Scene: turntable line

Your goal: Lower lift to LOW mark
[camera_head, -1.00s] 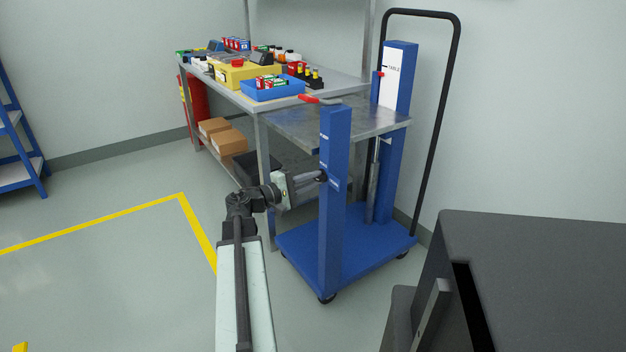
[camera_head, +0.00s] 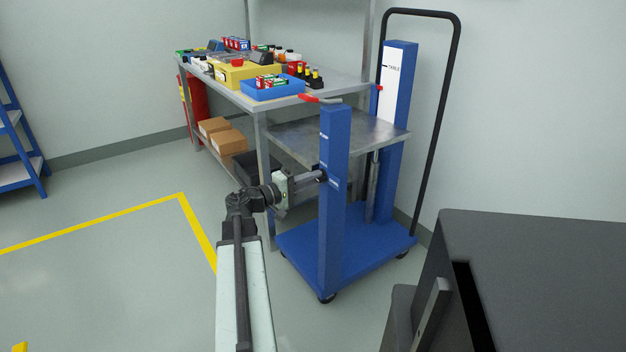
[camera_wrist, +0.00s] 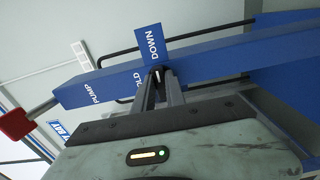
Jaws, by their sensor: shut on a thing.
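The blue lift cart (camera_head: 346,240) stands right of the workbench. Its grey metal table (camera_head: 345,133) is empty and sits below the bench top. A red pointer (camera_head: 379,88) is below the TABLE line on the white scale plate (camera_head: 391,75); no LOW mark shows. My gripper (camera_head: 322,176) is shut on a small dark lever on the front post (camera_head: 334,220). In the wrist view, the jaws (camera_wrist: 158,78) hide most of the lever; it is near the HOLD and DOWN labels, with DOWN on a blue tab (camera_wrist: 165,45). PUMP is further along the post.
The workbench (camera_head: 262,112) holds a blue bin (camera_head: 262,93), a yellow case and small goods. A red-tipped handle (camera_head: 311,98) sticks out from the post top. A dark cabinet (camera_head: 540,280) fills the lower right.

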